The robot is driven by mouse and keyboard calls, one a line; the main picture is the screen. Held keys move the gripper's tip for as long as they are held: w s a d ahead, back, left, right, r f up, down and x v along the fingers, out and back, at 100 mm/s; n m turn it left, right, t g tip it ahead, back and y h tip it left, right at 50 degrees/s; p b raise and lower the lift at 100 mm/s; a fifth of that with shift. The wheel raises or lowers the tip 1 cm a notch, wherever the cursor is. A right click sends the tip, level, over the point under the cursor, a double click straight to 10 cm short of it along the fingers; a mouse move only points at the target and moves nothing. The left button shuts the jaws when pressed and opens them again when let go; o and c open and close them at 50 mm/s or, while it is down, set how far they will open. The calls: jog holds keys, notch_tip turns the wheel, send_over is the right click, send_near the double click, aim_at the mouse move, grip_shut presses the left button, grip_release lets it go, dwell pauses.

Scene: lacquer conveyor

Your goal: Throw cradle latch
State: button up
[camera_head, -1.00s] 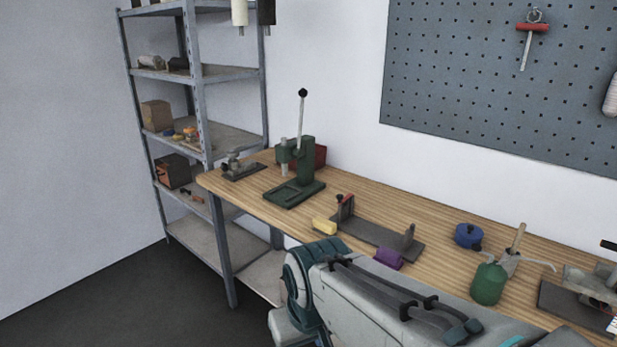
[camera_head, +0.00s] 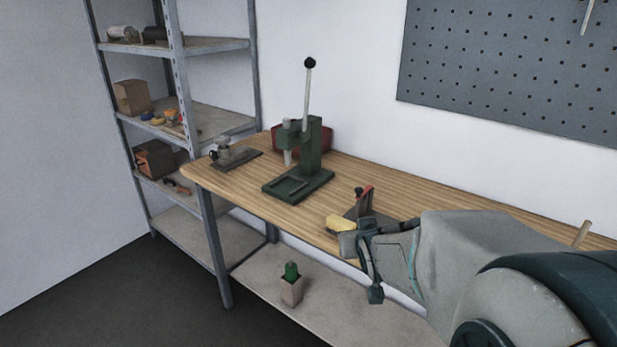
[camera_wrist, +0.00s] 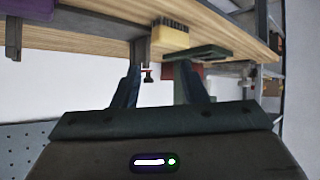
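The cradle is a grey plate with an upright (camera_head: 363,206) near the bench's front edge. Its red-tipped latch handle (camera_head: 367,191) stands tilted at the top of the upright. My arm hides the rest of the plate. In the wrist view, which is upside down, the dark upright (camera_wrist: 141,50) and a small black knob (camera_wrist: 148,77) appear beyond my fingers. My gripper (camera_wrist: 158,75) has its two fingers apart with nothing held between them. It is close to the cradle's latch end, but contact cannot be told.
A yellow brush (camera_head: 340,223) lies beside the cradle at the bench edge. A green lever press (camera_head: 310,155) and a small grey fixture (camera_head: 233,157) stand farther left. A purple block (camera_wrist: 25,9) is at the wrist view's corner.

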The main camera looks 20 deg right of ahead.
aim_at(360, 191)
jog(key=w+d+t+b, duration=0.1)
jog(key=w+d+t, duration=0.1)
jog(key=w, duration=0.4)
jog(key=w+d+t, duration=0.2)
jog(key=w, duration=0.4)
jog(key=w+d+t+b, duration=0.1)
jog(key=w+d+t, duration=0.2)
jog(key=w, duration=0.2)
jog(key=shift+w+f+y+b, duration=0.2)
jog(key=shift+w+y+b, duration=0.1)
jog(key=shift+w, duration=0.1)
jog(key=shift+d, duration=0.1)
grip_shut()
